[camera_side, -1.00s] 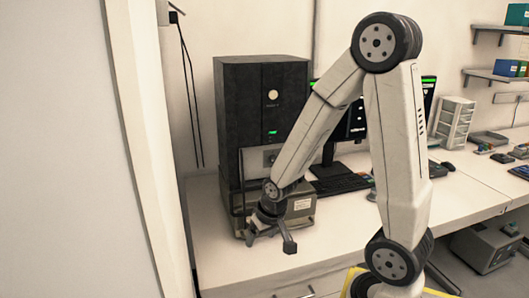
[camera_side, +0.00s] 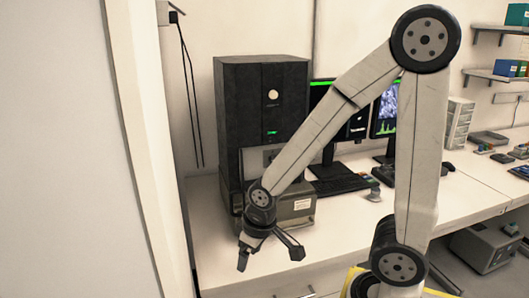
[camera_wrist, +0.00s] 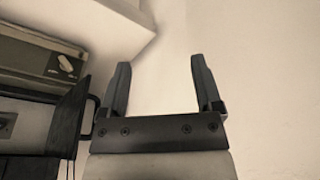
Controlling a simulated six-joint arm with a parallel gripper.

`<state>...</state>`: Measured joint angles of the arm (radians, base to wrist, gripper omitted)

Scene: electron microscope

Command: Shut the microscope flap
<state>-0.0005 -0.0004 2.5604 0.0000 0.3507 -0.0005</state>
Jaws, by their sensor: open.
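The microscope (camera_side: 262,95) is a tall black tower with a grey lower part, at the back left of the bench. In the wrist view, a dark flap with a bar handle (camera_wrist: 68,118) stands out from the microscope at the left, seen nearly edge-on, so it looks open. In the side view my arm covers much of the lower front, and I cannot make the flap out clearly. My gripper (camera_side: 270,250) is open and empty in front of the microscope, pointing down. In the wrist view its fingers (camera_wrist: 160,75) are apart, right of the flap and not touching it.
Two monitors (camera_side: 384,108) and a keyboard (camera_side: 340,185) stand right of the microscope. A pale wall panel (camera_side: 75,150) fills the left of the side view. The white bench top (camera_side: 345,228) is clear right of my gripper.

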